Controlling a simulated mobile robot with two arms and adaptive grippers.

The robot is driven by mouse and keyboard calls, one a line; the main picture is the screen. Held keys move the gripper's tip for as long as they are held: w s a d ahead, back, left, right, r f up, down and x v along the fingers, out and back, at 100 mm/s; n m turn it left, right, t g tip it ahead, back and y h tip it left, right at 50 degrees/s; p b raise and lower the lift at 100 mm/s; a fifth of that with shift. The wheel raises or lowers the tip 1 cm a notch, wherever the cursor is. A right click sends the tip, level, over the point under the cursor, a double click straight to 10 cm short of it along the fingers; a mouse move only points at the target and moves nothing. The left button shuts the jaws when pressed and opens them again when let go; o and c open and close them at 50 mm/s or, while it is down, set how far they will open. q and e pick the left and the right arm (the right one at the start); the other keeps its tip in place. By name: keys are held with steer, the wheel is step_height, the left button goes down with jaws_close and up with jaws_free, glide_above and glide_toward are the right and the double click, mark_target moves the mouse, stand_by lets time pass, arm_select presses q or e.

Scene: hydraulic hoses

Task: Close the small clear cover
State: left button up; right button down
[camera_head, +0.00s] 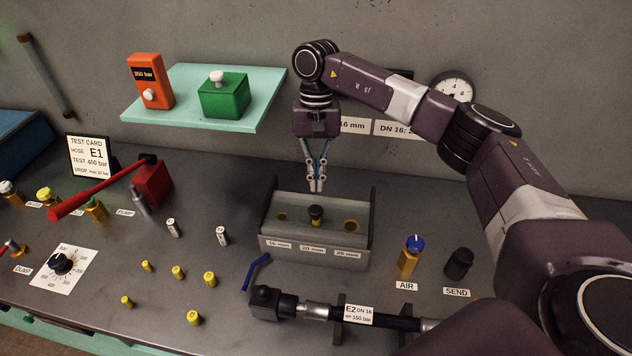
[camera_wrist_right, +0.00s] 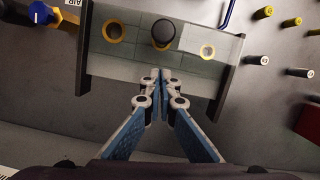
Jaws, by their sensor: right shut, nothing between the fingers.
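A grey box (camera_head: 318,256) stands on the bench with side walls and labels for several sizes along its front. Its sloped face has two ringed openings and a dark knob (camera_head: 316,213) in the middle; the knob also shows in the wrist view (camera_wrist_right: 163,33). A pale, seemingly see-through pane (camera_head: 297,203) lies at this box; its edges and exact angle are hard to make out. My right gripper (camera_head: 317,187) points down at the box's back edge, shut and empty. In the wrist view its fingertips (camera_wrist_right: 160,73) meet near the box edge; contact cannot be told. My left gripper is not in view.
A teal shelf (camera_head: 190,114) with an orange unit and a green block is left of my right arm. A blue-topped AIR valve (camera_head: 411,256) and black SEND knob (camera_head: 459,264) stand right of the box. A hose (camera_head: 383,318) lies in front. Small yellow fittings (camera_head: 178,272) lie left.

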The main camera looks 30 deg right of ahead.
mark_target(315, 207)
steer(key=shift+s+a+r+p, duration=0.1)
steer(key=shift+s+a+p, duration=0.15)
steer(key=shift+s, duration=0.2)
steer(key=shift+s+a+p, duration=0.15)
steer(key=shift+s+p, duration=0.1)
steer(key=shift+s, duration=0.15)
steer(key=shift+s+a, duration=0.25)
steer(key=shift+s, duration=0.1)
steer(key=shift+s+f, duration=0.1)
steer(key=shift+f, duration=0.15)
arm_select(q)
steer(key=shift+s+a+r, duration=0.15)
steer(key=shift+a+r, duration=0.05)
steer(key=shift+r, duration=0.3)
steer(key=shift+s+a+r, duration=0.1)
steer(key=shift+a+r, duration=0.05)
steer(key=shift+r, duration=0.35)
arm_select(e)
steer(key=shift+a, duration=0.1)
steer(key=shift+s+a+f+b, duration=0.25)
steer(key=shift+s+a+b, duration=0.1)
steer(key=shift+s+b, duration=0.15)
steer(key=shift+s+a, duration=0.25)
steer(key=shift+s, duration=0.25)
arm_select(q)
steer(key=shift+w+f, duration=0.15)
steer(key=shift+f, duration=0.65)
arm_select(e)
steer(key=shift+s, duration=0.1)
